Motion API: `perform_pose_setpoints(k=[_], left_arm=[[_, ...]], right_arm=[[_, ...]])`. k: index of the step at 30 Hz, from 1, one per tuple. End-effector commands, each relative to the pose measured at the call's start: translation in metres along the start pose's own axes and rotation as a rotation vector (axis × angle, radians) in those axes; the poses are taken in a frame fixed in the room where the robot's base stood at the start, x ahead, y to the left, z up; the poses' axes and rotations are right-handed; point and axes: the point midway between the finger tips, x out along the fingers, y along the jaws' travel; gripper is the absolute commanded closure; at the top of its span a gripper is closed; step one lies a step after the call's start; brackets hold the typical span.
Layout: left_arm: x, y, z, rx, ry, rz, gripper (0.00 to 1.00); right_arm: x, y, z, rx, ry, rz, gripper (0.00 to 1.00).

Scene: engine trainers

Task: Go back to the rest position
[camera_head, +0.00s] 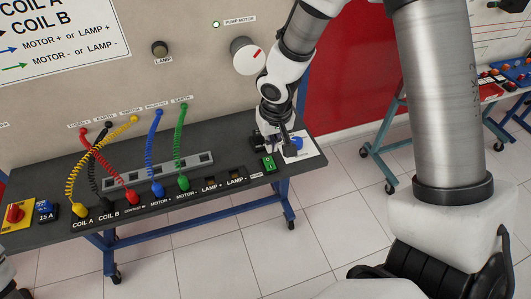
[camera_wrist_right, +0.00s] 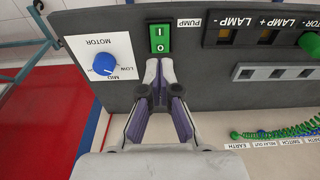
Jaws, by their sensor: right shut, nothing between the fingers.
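My right gripper (camera_head: 275,145) is over the right end of the dark bench top, just behind the green pump switch (camera_head: 269,163). In the right wrist view, my right gripper (camera_wrist_right: 160,70) is shut and empty, with its fingertips together close to the green switch (camera_wrist_right: 160,38). I cannot tell whether they touch it. The blue motor knob (camera_head: 296,143) sits on a white plate beside the gripper; it also shows in the right wrist view (camera_wrist_right: 104,64). My left gripper does not show clearly; only a small white and dark part of my own body shows at the lower left corner.
The bench (camera_head: 225,160) carries several coloured coiled cables (camera_head: 181,140) plugged in at the left and middle. Another trainer bench (camera_head: 490,90) stands at the right. Tiled floor (camera_head: 220,260) in front is clear.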

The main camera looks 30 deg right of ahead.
Motion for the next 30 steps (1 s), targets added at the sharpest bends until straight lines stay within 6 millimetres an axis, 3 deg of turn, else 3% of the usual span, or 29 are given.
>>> perform_pose_setpoints(k=[7,11,14,18,24,27,30], left_arm=[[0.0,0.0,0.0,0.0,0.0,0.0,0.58],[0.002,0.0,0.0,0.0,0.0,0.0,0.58],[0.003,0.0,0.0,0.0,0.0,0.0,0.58],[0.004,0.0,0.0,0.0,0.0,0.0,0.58],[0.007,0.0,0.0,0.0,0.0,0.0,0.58],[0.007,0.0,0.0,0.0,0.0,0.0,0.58],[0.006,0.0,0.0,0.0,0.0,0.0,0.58]], right_arm=[[0.002,0.0,0.001,0.0,-0.003,0.001,1.0],[0.032,0.004,0.022,-0.007,-0.08,0.023,1.0],[0.078,0.011,0.072,-0.021,-0.227,0.068,1.0],[0.133,0.013,0.165,0.019,-0.431,0.081,1.0],[0.181,0.007,0.274,0.037,-0.535,0.015,1.0],[0.194,0.007,0.294,0.008,-0.461,-0.009,1.0],[0.198,0.009,0.277,-0.047,-0.321,-0.016,1.0]])
